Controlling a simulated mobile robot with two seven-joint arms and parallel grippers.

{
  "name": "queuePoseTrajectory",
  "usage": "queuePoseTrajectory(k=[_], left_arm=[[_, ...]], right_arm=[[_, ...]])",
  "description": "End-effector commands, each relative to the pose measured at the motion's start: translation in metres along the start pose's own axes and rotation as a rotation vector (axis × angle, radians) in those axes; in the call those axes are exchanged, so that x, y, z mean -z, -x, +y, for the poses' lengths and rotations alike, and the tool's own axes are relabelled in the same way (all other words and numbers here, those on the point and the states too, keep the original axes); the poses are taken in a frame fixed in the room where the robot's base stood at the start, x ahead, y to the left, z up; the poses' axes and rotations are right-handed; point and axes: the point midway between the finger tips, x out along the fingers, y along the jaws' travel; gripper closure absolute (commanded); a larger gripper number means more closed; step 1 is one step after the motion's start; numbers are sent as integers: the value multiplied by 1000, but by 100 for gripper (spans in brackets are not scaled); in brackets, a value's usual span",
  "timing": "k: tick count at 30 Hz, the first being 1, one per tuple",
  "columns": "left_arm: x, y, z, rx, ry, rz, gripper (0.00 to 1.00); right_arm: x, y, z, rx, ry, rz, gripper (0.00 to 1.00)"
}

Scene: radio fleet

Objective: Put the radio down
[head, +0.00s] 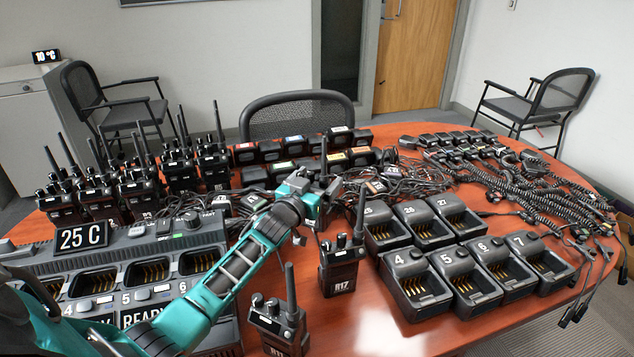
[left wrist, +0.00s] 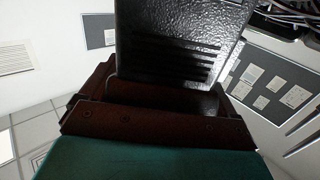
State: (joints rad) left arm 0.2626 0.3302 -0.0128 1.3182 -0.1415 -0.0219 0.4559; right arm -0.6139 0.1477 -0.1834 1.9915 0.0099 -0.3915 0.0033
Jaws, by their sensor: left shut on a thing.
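My left gripper (head: 318,202) reaches in from the left over the middle of the table. In the left wrist view its brown jaws (left wrist: 155,115) are shut on a black, textured body with slots, the radio (left wrist: 180,45). In the head view a black radio (head: 341,268) marked R17 stands upright just below and right of the gripper, its antenna pointing up. The grip itself is partly hidden, and I cannot tell whether its base touches the table. A second upright radio (head: 278,328) is nearer the front edge. My right gripper is not in view.
A large charger (head: 150,245) lies on the left, with several radios (head: 140,190) behind it. Single chargers (head: 415,285) stand on the right. Coiled-cord microphones (head: 520,190) cover the far right. Bare red-brown tabletop (head: 375,325) shows in front, between radio R17 and the chargers.

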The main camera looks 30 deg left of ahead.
Motion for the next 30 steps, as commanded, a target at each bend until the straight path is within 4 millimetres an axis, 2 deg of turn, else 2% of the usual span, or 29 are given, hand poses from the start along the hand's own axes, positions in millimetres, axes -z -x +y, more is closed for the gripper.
queuePoseTrajectory(k=[5, 6, 8, 19, 23, 30], left_arm=[[-2, 0, 0, 0, 0, 4, 82], [-3, 0, 0, 0, 0, 0, 8], [-3, 0, 0, 0, 0, 0, 2], [0, 4, 0, 0, 0, -3, 0], [0, 20, 0, 0, 0, -4, 0], [1, 65, 0, 0, -2, -3, 0]], right_arm=[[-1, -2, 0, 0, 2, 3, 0], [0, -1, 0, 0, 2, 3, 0], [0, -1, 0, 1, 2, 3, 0], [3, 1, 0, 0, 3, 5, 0], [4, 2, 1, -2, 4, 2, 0], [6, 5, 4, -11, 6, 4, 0]])
